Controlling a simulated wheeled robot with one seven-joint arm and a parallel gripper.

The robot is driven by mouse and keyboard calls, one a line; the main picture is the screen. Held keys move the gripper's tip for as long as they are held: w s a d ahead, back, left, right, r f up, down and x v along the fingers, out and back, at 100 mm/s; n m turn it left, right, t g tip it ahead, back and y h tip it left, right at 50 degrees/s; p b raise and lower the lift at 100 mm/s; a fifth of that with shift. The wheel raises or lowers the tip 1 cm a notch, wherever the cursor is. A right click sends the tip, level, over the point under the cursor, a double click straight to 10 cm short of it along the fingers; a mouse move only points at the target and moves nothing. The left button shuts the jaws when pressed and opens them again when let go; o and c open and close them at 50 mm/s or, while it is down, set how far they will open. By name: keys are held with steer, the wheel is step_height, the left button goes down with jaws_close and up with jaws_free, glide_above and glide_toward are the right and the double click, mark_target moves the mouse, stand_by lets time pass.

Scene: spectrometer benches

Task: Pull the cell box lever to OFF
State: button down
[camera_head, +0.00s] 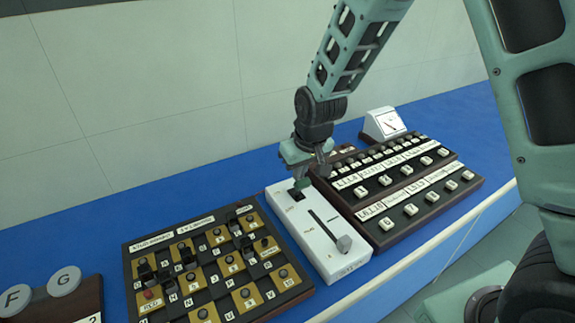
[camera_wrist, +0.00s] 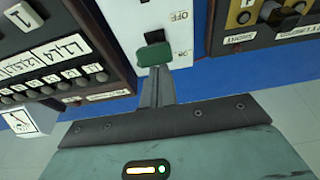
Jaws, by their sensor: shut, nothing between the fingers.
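The white cell box (camera_head: 318,258) stands on the blue bench in the head view; it also shows at the top of the wrist view (camera_wrist: 132,14). A small black lever (camera_wrist: 155,37) stands on it beside the printed words OFF and ON. In the head view the black lever (camera_head: 295,195) is at the far end of the box. My gripper (camera_wrist: 154,56) is shut and empty, its green tips right at the lever on the ON side. In the head view my gripper (camera_head: 303,183) is just above the lever. The tips hide part of it; I cannot tell whether they touch.
A dark panel with gold squares and knobs (camera_head: 128,262) is close on the left. A stepped panel with white keys (camera_head: 375,240) is close on the right. A small meter (camera_head: 385,123) stands behind.

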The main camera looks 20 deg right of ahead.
steer(key=shift+s+d+f, duration=0.15)
steer(key=shift+s+f, duration=0.15)
steer(key=shift+s, duration=0.35)
steer(key=w+r, duration=0.3)
steer(key=w, duration=0.1)
steer(key=s+r, duration=0.6)
steer(key=shift+s+d+r, duration=0.2)
steer(key=shift+s+d, duration=0.05)
stand_by(0.6)
